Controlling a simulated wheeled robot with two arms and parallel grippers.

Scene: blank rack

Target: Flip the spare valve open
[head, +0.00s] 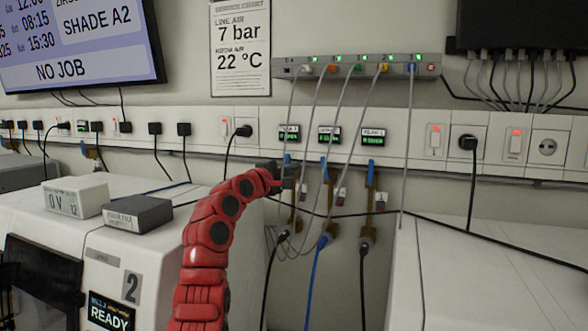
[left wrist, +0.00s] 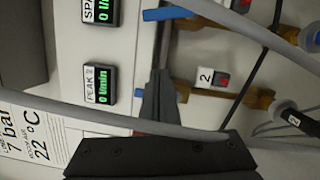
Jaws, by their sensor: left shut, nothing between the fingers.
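Three brass valves with blue handles hang under three small green displays. In the left wrist view, which is turned sideways, one display begins "SPA" (left wrist: 99,12) and its neighbour reads "PEAK 2" (left wrist: 101,85); both show 0 l/min. The spare valve's blue handle (left wrist: 168,13) is near the top there; in the head view it appears to be the middle handle (head: 327,172). My left gripper (head: 293,171) is shut and empty, in front of the left valve. In the left wrist view its fingertips (left wrist: 159,76) partly cover that valve's blue handle (left wrist: 140,95). My right gripper is not in view.
White machines (head: 110,215) stand left and right below the wall trunking (head: 420,140). Dark and blue hoses hang below the valves.

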